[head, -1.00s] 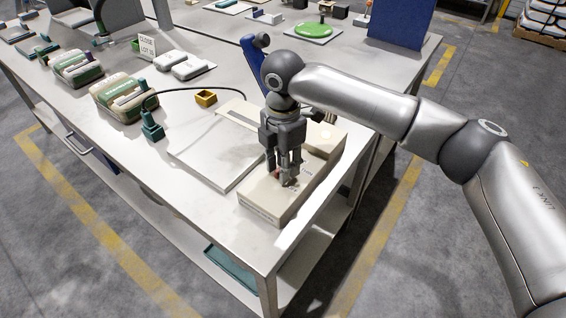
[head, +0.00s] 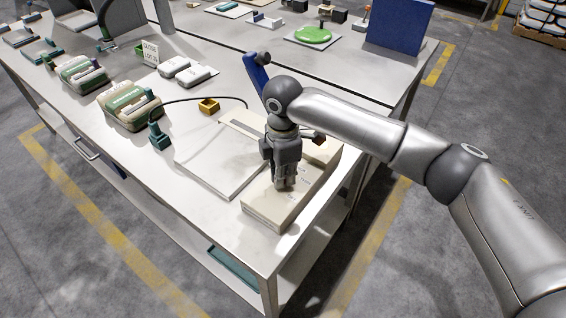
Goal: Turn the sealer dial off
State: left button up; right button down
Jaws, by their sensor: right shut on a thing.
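The sealer (head: 270,206) is a low beige box-shaped machine near the front right corner of the table, with a pale flat plate (head: 215,165) beside it on the left. My right gripper (head: 286,186) points down onto the top of the sealer's front part. Its fingers are close together and shut on the dial, which they hide. Which way the dial points cannot be seen. My left gripper is not in view.
A teal clamp-like piece (head: 159,137) with a black cable and a small yellow box (head: 209,105) stand left of the sealer. Green and beige packs (head: 128,106) lie farther left. A blue upright piece (head: 255,72) stands behind my right wrist.

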jog(key=m+p, duration=0.8)
jog(key=p, duration=0.2)
jog(key=shift+r, duration=0.2)
jog(key=shift+f+m+p, duration=0.2)
jog(key=shift+m+p, duration=1.5)
jog(key=c, duration=1.5)
grip_release()
notch_tip(320, 180, up, 12)
